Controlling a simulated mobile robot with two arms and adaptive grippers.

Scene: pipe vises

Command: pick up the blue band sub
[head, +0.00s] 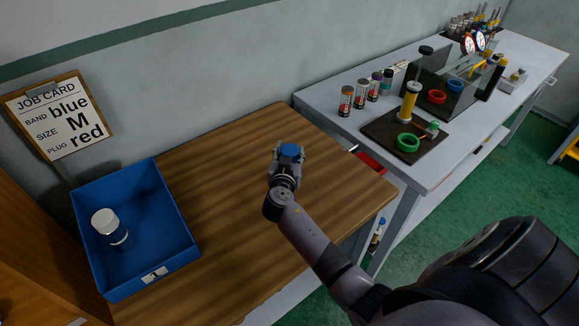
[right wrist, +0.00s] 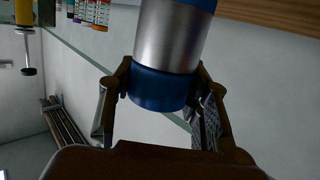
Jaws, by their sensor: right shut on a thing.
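My right gripper (head: 288,158) is above the wooden table, to the right of the blue tray. It is shut on the blue band sub (head: 291,150), whose blue end shows between the fingers. In the right wrist view the sub (right wrist: 172,40) is a silver cylinder with a wide blue band at its near end and blue at the far end. The fingers are on both sides of the near blue band. My left gripper is not in view.
A job card (head: 57,113) reads blue, M, red. The wooden table (head: 225,190) is otherwise clear. The white bench (head: 325,97) carries several capped tubes, a dark board with a green ring (head: 407,143), and fixtures.

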